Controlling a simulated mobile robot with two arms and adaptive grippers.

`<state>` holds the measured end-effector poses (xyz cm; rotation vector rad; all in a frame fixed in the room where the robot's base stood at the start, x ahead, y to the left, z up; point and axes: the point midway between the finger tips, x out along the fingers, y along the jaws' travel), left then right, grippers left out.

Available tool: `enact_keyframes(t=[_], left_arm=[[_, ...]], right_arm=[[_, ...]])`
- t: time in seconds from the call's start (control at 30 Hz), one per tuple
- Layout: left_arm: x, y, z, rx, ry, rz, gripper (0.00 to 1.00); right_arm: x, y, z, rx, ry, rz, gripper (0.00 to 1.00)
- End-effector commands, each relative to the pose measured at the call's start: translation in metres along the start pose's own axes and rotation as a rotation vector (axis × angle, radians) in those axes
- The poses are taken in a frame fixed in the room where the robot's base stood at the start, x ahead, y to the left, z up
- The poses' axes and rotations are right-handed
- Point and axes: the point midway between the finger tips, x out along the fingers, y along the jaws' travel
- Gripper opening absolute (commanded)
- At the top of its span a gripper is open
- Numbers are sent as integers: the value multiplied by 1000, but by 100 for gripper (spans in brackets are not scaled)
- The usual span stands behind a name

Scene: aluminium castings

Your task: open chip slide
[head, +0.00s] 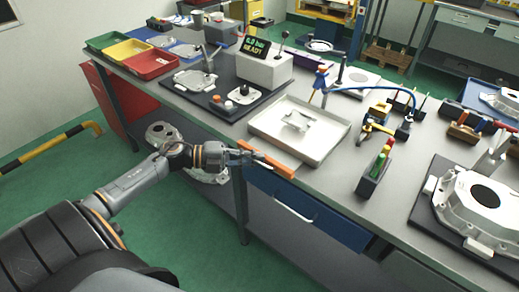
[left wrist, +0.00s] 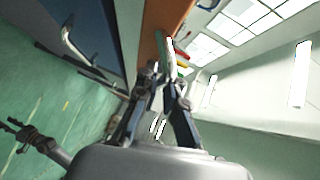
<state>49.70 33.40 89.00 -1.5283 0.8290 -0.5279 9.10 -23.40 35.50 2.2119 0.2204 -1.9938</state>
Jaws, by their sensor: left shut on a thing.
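An orange bar (head: 274,166), which looks like the front of the chip slide, lies along the bench's front edge, just in front of a shallow white tray (head: 318,150). My left gripper (head: 257,154) is at the left end of this bar and is shut on it. In the left wrist view, the orange bar (left wrist: 163,18) rises beyond the fingers (left wrist: 164,80); the exact contact is hard to see. The slide looks flush with the bench edge, and its inside is hidden.
A blue drawer (head: 312,212) with a light handle is below the bar. A light casting (head: 297,120) lies in the tray. A dark fixture plate (head: 222,92) and a display box (head: 264,66) stand behind. Green floor (head: 180,245) in front of the bench is free.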

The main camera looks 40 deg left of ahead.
Motion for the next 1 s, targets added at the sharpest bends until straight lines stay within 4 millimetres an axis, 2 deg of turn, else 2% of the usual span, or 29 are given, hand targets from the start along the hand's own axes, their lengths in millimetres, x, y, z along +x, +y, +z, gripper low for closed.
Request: enact_keyframes(t=[0.2, 0.37, 0.4, 0.5, 0.7, 0.83, 1.0], left_arm=[[-3, 0, -3, 3, 1, -2, 0], [-3, 0, -3, 3, 1, -1, 0], [-3, 0, -3, 3, 1, -1, 15], [-3, 0, -3, 3, 1, -2, 33], [-3, 0, -3, 3, 0, -3, 33], [-6, 0, -3, 3, -1, -2, 33], [-27, 1, -2, 3, -2, 1, 33]], right_arm=[[-4, -3, 20, 0, -28, -4, 39], [-3, -1, 10, 0, -15, -2, 39], [-3, -1, 6, 0, -9, -1, 39], [-2, 0, -1, 0, 2, 0, 39], [-2, 0, -1, 0, 2, 0, 39], [-3, 4, 8, -3, -11, 4, 39], [-3, 2, 7, -2, -9, 2, 39]])
